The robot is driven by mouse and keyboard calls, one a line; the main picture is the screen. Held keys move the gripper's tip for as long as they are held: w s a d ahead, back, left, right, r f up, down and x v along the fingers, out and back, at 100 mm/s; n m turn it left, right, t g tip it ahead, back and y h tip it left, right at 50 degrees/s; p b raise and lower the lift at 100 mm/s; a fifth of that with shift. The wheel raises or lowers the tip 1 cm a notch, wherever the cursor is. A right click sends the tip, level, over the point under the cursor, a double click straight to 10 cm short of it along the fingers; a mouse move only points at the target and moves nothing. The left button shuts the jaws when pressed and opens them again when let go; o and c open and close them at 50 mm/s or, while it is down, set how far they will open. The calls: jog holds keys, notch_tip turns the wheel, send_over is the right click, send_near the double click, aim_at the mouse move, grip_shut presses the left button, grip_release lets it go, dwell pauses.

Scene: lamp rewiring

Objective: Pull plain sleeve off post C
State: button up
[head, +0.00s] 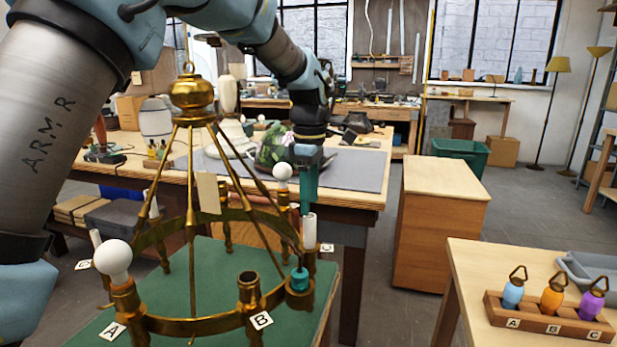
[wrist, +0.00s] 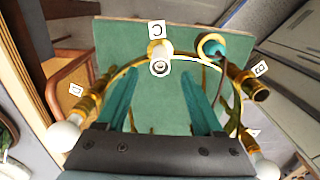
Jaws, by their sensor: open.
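The plain white sleeve (head: 309,230) stands upright on post C of a brass ring-shaped lamp frame (head: 200,325). The card C (head: 327,247) lies beside it. In the wrist view, the sleeve (wrist: 160,66) shows its round open end, with card C (wrist: 157,29) behind it. My gripper (head: 308,190) points down above the sleeve. Its teal fingers (wrist: 159,82) are spread apart, empty, and the sleeve appears in the gap between them. Whether the fingertips reach down to the sleeve's height is hard to tell.
Post A carries a white bulb (head: 113,258); post B (head: 249,290) is an open brass cup. A teal piece (head: 299,280) sits on the ring between B and C. Another bulb (head: 282,171) and slanted brass rods stand close to my gripper. A rack (head: 550,322) holds coloured pieces at right.

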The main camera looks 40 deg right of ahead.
aim_at(310, 218)
notch_tip(310, 218, down, 6)
jog(key=shift+r+p, duration=0.1)
jog(key=shift+p, duration=0.3)
grip_shut()
dwell(0.4)
jog(key=shift+r+p, duration=4)
jog(key=shift+r, duration=1)
